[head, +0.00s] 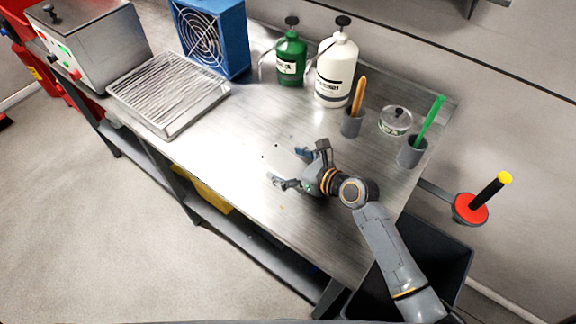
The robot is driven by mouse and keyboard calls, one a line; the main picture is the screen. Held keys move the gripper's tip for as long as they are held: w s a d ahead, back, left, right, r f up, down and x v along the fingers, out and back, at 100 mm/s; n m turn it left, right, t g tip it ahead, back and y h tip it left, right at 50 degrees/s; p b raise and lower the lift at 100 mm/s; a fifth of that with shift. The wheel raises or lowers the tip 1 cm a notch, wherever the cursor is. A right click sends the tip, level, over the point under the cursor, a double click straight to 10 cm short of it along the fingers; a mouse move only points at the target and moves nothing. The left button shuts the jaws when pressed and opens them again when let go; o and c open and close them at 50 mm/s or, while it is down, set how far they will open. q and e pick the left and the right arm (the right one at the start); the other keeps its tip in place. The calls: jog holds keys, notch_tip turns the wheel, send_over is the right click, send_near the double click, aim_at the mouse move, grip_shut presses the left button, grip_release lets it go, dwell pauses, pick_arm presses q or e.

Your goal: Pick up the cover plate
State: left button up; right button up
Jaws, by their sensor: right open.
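The cover plate (279,158) is a thin, pale metal plate with small dark holes, and it blends with the shiny bench top. It appears to lie flat on the steel bench (225,135). My right gripper (289,167) is open at the plate's right end, with one finger on each side of it. Part of the plate near the palm is hidden by the gripper. I cannot tell whether the fingers touch it. My left gripper is not in view.
Behind stand a green bottle (291,62), a white bottle (336,72), a glass jar (396,121) and cups with an orange tool (352,120) and green tool (412,151). A slatted tray (170,95), blue fan (212,38) and metal machine (90,45) are left. Bench space left of the plate is clear.

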jog(key=shift+c, duration=0.5)
jog(key=c, duration=1.8)
jog(key=shift+r, duration=0.15)
jog(key=shift+r, duration=0.15)
